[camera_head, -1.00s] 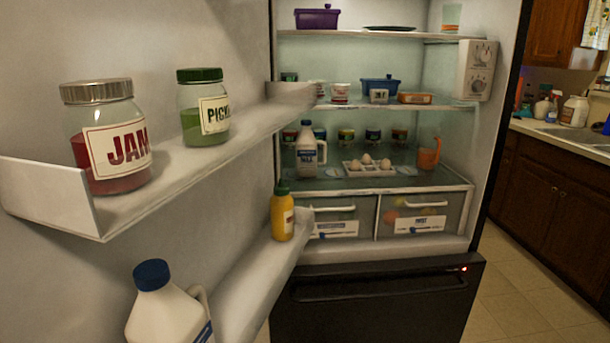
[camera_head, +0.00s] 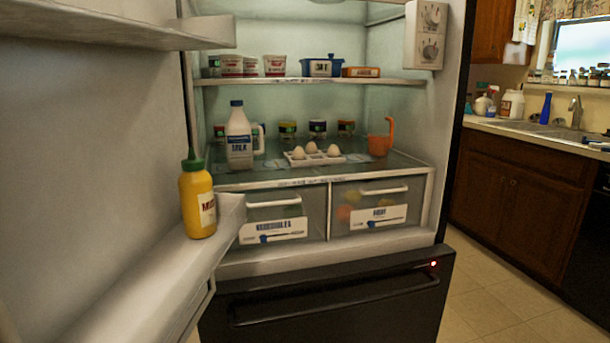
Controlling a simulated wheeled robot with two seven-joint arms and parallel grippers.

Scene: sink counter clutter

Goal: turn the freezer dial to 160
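A white control box (camera_head: 426,35) is fixed to the right inner wall of the open fridge, near the top of the view. It carries two round dials, an upper dial (camera_head: 431,16) and a lower dial (camera_head: 430,52). Their labels and settings are too small to read, so I cannot tell which is the freezer dial. Neither of my grippers shows in the head view.
The open fridge door (camera_head: 95,130) fills the left side, with a mustard bottle (camera_head: 197,200) on its shelf. Inside are a milk jug (camera_head: 239,138), an egg tray (camera_head: 314,157) and an orange cup (camera_head: 380,142). Below is a black freezer drawer (camera_head: 330,300). Floor shows at right.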

